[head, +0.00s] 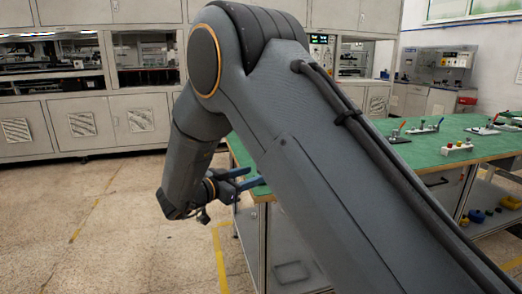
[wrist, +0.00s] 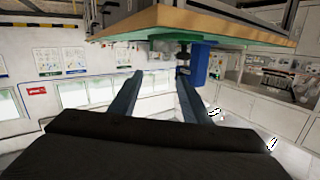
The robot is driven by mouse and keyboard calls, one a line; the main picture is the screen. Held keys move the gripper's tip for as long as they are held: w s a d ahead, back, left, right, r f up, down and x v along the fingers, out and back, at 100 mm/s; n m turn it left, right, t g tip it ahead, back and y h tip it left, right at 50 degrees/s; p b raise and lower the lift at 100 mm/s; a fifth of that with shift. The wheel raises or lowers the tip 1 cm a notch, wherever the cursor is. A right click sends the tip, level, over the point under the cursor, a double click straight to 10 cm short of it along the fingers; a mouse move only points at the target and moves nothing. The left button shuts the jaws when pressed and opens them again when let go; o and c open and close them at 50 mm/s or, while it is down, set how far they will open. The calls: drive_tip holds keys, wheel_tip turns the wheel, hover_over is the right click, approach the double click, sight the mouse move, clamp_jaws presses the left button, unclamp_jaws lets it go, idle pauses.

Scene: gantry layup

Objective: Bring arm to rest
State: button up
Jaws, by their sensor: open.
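My arm spans the middle of the head view, bent at a large joint, with its forearm hanging down to the left. My gripper (head: 246,180) is at the end of it, by the near left corner of the green-topped workbench (head: 440,147), its fingers pointing right toward the bench. In the wrist view my gripper (wrist: 157,84) shows two dark blue fingers spread apart with nothing between them. That view looks upside down, with a bench edge (wrist: 190,22) across the top. The head view does not clearly show whether the fingers touch the bench.
A blue object (wrist: 199,64) with a dark fitting is by the bench edge, near one finger. Grey cabinets (head: 90,122) line the back wall. The floor (head: 110,215) at left is clear.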

drive_tip(key=w+d+r+n+t+y+p, duration=0.1)
drive_tip(key=w+d+r+n+y+p, duration=0.15)
drive_tip(key=w+y, duration=0.2)
drive_tip(key=s+d+r+n+g+y+p, duration=0.1)
drive_tip(key=s+d+n+g+y+p, duration=0.1)
drive_tip(key=s+d+n+y, duration=0.3)
drive_tip(key=s+d+f+g+p, duration=0.1)
drive_tip(key=s+d+g, duration=0.2)
drive_tip(key=s, duration=0.9)
drive_tip(key=s+d+f+n+g+y+p, duration=0.1)
drive_tip(key=s+d+g+p, duration=0.1)
drive_tip(key=s+d+g, duration=0.2)
drive_tip(key=s+d+f+n+g+p, duration=0.1)
drive_tip(key=s+d+g, duration=0.3)
drive_tip(key=s, duration=1.6)
drive_tip(key=d+p, duration=0.1)
drive_tip(key=d, duration=0.3)
drive_tip(key=shift+s+y, duration=0.15)
drive_tip(key=shift+y, duration=0.2)
drive_tip(key=shift+d, duration=0.1)
